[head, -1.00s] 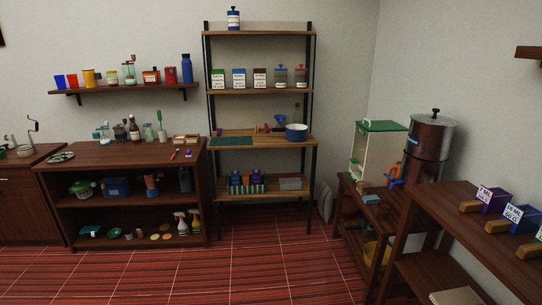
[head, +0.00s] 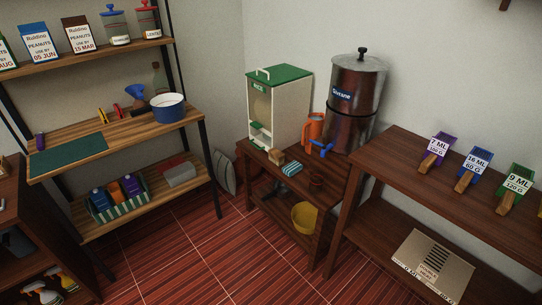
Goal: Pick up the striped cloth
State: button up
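A small folded cloth with teal and pale stripes (head: 292,169) lies on top of the low dark wooden table (head: 328,192), near its front edge. My gripper does not show in the head view.
A white and green rice dispenser (head: 278,105), an orange jug (head: 313,128) and a metal urn with a blue tap (head: 355,100) stand behind the cloth. A yellow bucket (head: 305,217) is on the lower shelf. A dark bench (head: 440,195) stands right; red floor in front is clear.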

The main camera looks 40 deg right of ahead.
aim_at(291, 168)
jog(key=i, duration=1.15)
jog(key=i+j+z, duration=0.2)
jog(key=i, duration=0.7)
jog(key=i+j+z, duration=0.1)
jog(key=i+z, duration=0.4)
jog(key=i+j+z, duration=0.2)
jog(key=z, duration=0.25)
jog(key=i+j+z, duration=0.25)
jog(key=i+j, duration=0.1)
jog(key=j, duration=0.05)
